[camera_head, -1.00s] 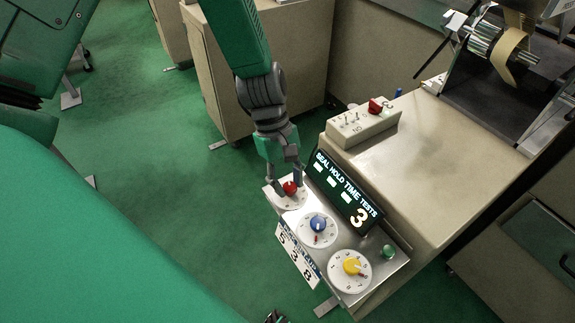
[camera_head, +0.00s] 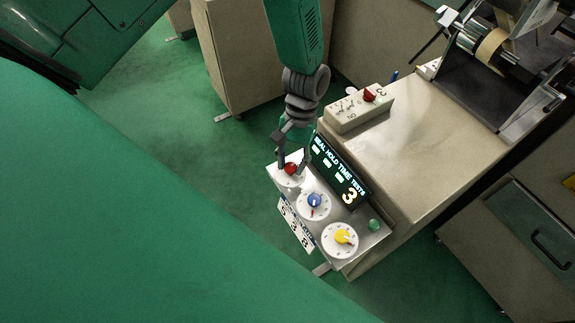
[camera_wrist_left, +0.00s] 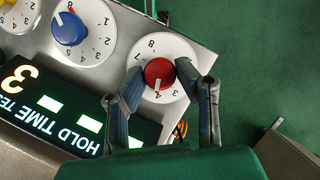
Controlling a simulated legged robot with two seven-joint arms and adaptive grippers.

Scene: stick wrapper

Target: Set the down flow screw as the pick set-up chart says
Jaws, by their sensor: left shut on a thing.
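A red knob (camera_head: 290,169) sits on a white numbered dial at the far end of a sloped metal panel (camera_head: 285,203). My left gripper (camera_head: 290,166) is shut on the red knob. In the left wrist view its two fingers (camera_wrist_left: 160,80) flank the red knob (camera_wrist_left: 159,72), and the knob's white pointer faces the 3 and 4 marks. A blue knob (camera_head: 314,200) and a yellow knob (camera_head: 342,237) stand on dials nearer. A white card (camera_head: 296,225) on the panel's edge reads 5, 3, 8. No flow screw or pick chart is recognisable. My right gripper is out of view.
A green button (camera_head: 375,225) is at the panel's near corner. A switch box (camera_head: 358,110) stands on the beige cabinet top (camera_head: 430,130). Green floor is clear to the left.

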